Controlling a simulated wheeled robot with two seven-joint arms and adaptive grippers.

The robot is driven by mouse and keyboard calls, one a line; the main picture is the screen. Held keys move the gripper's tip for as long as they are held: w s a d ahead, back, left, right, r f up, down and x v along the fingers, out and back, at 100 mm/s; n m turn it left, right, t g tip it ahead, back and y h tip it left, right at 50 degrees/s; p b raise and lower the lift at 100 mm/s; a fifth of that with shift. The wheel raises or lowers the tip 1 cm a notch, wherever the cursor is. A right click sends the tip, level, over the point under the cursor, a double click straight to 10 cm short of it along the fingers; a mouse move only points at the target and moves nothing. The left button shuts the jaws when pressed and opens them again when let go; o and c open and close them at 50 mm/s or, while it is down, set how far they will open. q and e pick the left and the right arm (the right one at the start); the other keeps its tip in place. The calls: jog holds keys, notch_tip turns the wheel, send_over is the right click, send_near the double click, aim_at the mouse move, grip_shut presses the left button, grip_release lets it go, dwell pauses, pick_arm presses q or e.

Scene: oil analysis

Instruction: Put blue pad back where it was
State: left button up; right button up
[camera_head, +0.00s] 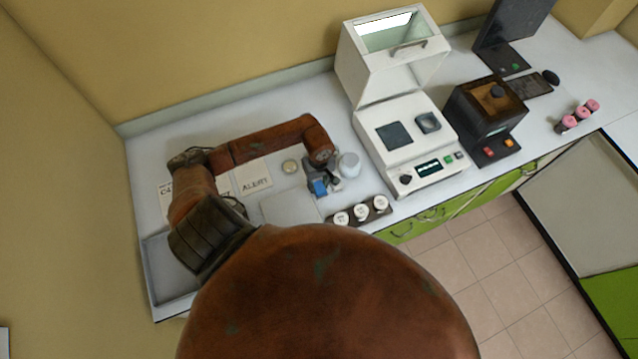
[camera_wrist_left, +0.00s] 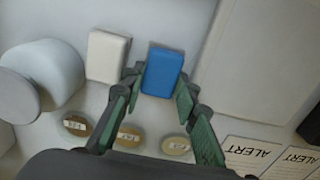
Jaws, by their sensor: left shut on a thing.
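The blue pad (camera_head: 320,187) is a small block beside the white jar (camera_head: 349,165) on the bench. My left gripper (camera_head: 322,175) is shut on it from above. In the left wrist view the blue pad (camera_wrist_left: 163,70) sits between the two fingertips of my left gripper (camera_wrist_left: 159,84). A white pad (camera_wrist_left: 107,55) of similar size lies just left of it, close to the left finger. I cannot tell whether the blue pad touches the bench or hangs just above it. My right gripper is out of view.
A pale flat mat (camera_head: 290,207) lies left of the blue pad. A dark rack (camera_head: 374,216) with white-capped bottles stands at the front edge. Labelled round lids (camera_wrist_left: 129,137) and ALERT cards (camera_head: 256,181) are close by. A white instrument (camera_head: 408,135) with a raised lid blocks the right.

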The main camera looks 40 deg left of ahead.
aim_at(319, 186)
pick_arm(q)
jog(key=shift+f, duration=0.15)
jog(key=o, duration=0.7)
jog(key=shift+o, duration=0.6)
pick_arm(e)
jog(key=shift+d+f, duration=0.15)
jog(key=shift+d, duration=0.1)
